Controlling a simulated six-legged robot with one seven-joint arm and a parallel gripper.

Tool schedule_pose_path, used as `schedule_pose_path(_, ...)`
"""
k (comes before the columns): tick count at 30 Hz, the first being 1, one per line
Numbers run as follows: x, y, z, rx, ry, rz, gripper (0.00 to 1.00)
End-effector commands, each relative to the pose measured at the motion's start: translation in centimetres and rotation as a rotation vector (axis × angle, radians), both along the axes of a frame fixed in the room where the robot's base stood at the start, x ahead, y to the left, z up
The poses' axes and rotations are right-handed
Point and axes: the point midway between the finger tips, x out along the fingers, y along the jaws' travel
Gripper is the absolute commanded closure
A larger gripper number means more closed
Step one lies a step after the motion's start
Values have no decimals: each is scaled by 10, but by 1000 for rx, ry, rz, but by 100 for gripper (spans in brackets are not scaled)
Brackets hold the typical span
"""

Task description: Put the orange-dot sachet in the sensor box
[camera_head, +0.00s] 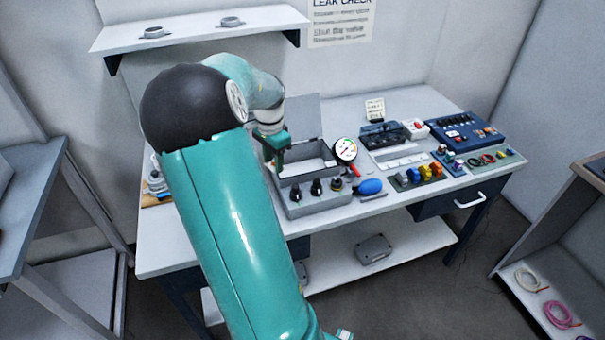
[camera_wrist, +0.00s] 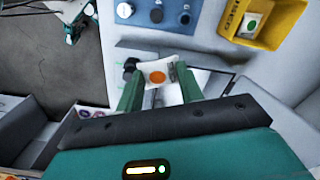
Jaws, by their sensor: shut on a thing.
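The orange-dot sachet (camera_wrist: 147,70), white with an orange spot, is pinched between the two green fingers of my gripper (camera_wrist: 157,76) in the wrist view. In the head view my gripper (camera_head: 277,158) is at the left part of a grey box with a raised lid (camera_head: 293,116), which looks like the sensor box; I read no label on it. The box's pale interior (camera_wrist: 212,84) shows behind and right of the fingers in the wrist view. The sachet appears held over the opening; its exact height is unclear. The head view does not show the sachet clearly.
A grey panel with black knobs (camera_head: 316,191) fronts the box. A pressure gauge (camera_head: 345,149) and blue bulb (camera_head: 370,186) stand right of it. A yellow bin (camera_wrist: 278,14) holds a green-dot sachet (camera_wrist: 253,25).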

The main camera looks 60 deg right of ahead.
Motion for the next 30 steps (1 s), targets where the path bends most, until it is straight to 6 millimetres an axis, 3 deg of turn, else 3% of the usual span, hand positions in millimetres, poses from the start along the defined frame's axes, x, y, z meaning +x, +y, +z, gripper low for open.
schedule_pose_path(11, -17, -78, -36, 0, 4, -2, 88)
schedule_pose_path(18, -24, -115, -76, 1, 4, 1, 88)
schedule_pose_path(30, -26, -133, -115, 3, 2, 5, 88)
